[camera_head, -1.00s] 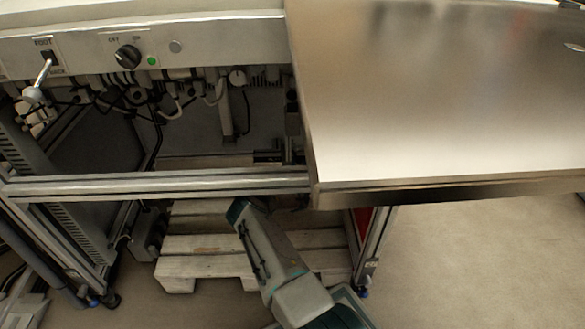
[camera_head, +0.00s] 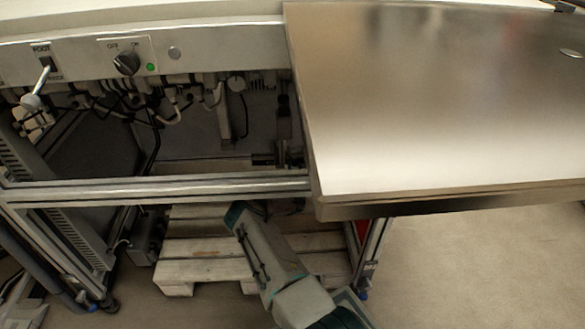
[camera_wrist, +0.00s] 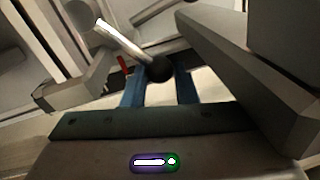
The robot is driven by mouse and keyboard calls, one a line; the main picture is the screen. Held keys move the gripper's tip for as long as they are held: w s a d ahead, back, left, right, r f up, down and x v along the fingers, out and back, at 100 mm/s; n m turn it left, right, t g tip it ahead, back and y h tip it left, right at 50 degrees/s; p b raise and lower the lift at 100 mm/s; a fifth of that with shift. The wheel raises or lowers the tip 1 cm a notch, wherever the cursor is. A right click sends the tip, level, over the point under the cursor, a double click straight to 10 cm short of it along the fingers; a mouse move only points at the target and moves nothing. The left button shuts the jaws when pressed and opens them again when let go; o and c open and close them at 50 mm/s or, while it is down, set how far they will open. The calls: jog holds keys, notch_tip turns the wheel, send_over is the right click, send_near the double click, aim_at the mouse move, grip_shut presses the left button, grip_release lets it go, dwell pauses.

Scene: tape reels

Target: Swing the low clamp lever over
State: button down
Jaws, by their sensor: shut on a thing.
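The clamp lever shows in the wrist view as a bright metal rod (camera_wrist: 122,41) ending in a black ball knob (camera_wrist: 158,69). The rod slants up and left from the knob. My gripper (camera_wrist: 160,76) has its two blue fingers on either side of the knob and is shut on it. The far end of the rod meets a grey part whose details are unclear. In the head view my arm reaches under the bench's front rail; the lever and my fingers cannot be made out there.
A metal bench top (camera_head: 450,110) overhangs on the right. The aluminium frame rail (camera_head: 160,190) crosses above my arm. A wooden pallet (camera_head: 205,270) lies on the floor behind it. In the wrist view a large grey beam (camera_wrist: 235,65) runs close at right.

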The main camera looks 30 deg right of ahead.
jog(key=shift+s+d+f, duration=0.15)
jog(key=shift+s+f, duration=0.1)
jog(key=c, duration=1.1)
grip_release()
jog(key=shift+c, duration=0.2)
jog(key=shift+r, duration=0.1)
jog(key=p+v, duration=0.5)
jog(key=v, duration=0.8)
jog(key=shift+s+a, duration=0.25)
jog(key=shift+s, duration=0.05)
